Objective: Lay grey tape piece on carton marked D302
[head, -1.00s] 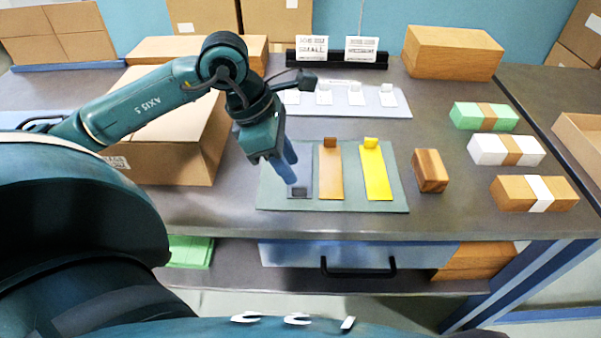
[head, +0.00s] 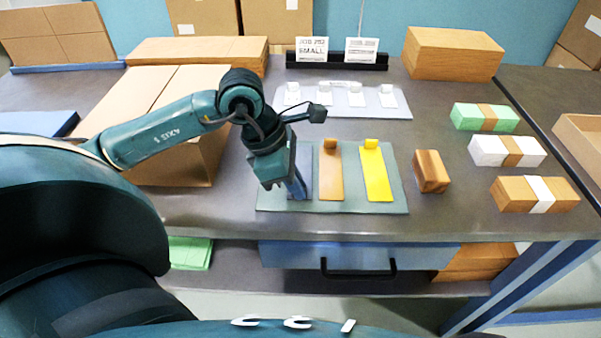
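The grey tape piece (head: 307,168) lies at the left of a row of strips on a grey-green mat (head: 385,207). My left gripper (head: 299,194) points down over its near end and hides part of it. Its fingers look close together, but whether they are apart or hold the tape cannot be made out. A large brown carton (head: 184,92) stands left of the mat, partly behind my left arm. No D302 marking is readable on any carton in view. My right gripper is not in view.
An orange-brown strip (head: 330,175) and a yellow strip (head: 375,175) lie beside the grey one. A wooden block (head: 430,170) and banded stacks stand to the right. A pale tray (head: 375,102) with white pieces and sign cards (head: 312,49) are behind.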

